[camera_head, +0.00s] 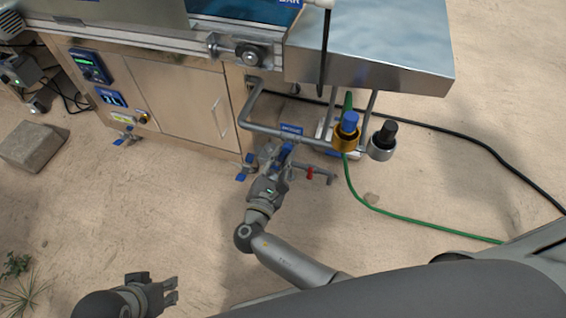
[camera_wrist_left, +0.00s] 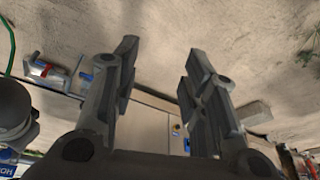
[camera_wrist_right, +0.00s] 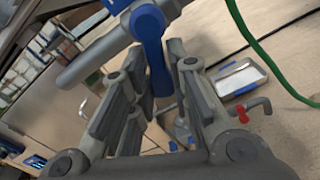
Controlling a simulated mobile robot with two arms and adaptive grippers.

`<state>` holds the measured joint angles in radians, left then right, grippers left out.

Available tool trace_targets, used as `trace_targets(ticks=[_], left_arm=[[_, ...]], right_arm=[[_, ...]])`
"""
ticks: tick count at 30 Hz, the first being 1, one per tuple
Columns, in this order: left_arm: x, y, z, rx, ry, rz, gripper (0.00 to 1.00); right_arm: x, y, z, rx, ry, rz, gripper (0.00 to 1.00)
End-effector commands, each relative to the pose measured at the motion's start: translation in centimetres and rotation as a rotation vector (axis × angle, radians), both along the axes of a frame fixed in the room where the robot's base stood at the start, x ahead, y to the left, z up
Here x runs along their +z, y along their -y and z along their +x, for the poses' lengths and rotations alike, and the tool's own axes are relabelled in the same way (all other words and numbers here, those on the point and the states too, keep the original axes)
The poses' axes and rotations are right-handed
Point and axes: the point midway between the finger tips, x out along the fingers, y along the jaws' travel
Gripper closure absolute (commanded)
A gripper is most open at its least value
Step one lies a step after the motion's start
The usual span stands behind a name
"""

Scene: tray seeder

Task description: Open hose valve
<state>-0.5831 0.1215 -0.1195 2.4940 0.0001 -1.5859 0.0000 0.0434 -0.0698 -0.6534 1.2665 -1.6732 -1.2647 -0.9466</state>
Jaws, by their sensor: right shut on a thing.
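The hose valve has a blue lever handle (camera_wrist_right: 153,50) on a grey pipe, seen close up in the right wrist view. My right gripper (camera_wrist_right: 158,72) is shut on this blue lever, with its fingers on either side. In the head view my right gripper (camera_head: 284,156) is just below the blue label (camera_head: 291,129) at the machine's pipe, and it hides most of the valve. My left gripper (camera_head: 172,289) is open and empty at the bottom left, well away from the valve. Its spread fingers also show in the left wrist view (camera_wrist_left: 160,65).
A green hose (camera_head: 360,197) and a black cable (camera_head: 470,138) run across the floor to the right. A smaller pipe with a red handle (camera_head: 309,173) is right of my right gripper. The wooden cabinet (camera_head: 180,98) stands behind. A stone block (camera_head: 34,146) lies at far left.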

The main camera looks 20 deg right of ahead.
Motion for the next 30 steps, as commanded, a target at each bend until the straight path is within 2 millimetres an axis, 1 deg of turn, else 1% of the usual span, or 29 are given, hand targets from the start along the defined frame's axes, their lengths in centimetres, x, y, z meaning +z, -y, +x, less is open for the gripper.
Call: trace_targets(ticks=[1, 8, 9, 11, 15, 17, 21, 24, 27, 30], left_arm=[[-1.0, 0.0, 0.0, 0.0, -0.007, 0.001, 0.6], [-2.4, 0.0, 0.0, 0.0, -0.005, 0.001, 0.6], [-2.5, 0.1, 0.4, -0.001, 0.013, -0.003, 0.6], [-2.0, 0.8, 2.8, -0.01, 0.115, -0.024, 0.6], [-0.5, 2.1, 6.8, -0.026, 0.311, -0.066, 0.6], [0.3, 2.6, 8.4, -0.032, 0.392, -0.083, 0.6], [2.7, 3.8, 11.7, -0.045, 0.586, -0.126, 0.6], [4.8, 4.7, 13.5, -0.055, 0.724, -0.157, 0.6], [7.0, 5.4, 15.0, -0.064, 0.856, -0.188, 0.6], [9.2, 5.9, 16.1, -0.07, 0.979, -0.216, 0.6]], right_arm=[[-0.2, -0.2, 0.1, 0.0, 0.028, 0.04, 1.0], [0.3, -0.9, 0.5, 0.0, 0.15, 0.222, 1.0], [0.4, -1.0, 0.6, 0.0, 0.172, 0.254, 1.0], [0.5, -1.1, 0.7, 0.0, 0.204, 0.302, 1.0], [1.0, -1.5, 0.9, 0.0, 0.277, 0.411, 1.0], [1.2, -1.6, 1.0, -0.001, 0.311, 0.459, 1.0], [1.6, -1.8, 1.2, 0.0, 0.384, 0.569, 1.0], [2.0, -2.0, 1.2, -0.001, 0.436, 0.647, 1.0], [2.3, -2.1, 1.3, -0.001, 0.484, 0.72, 1.0], [2.7, -2.2, 1.4, -0.001, 0.53, 0.787, 1.0]])
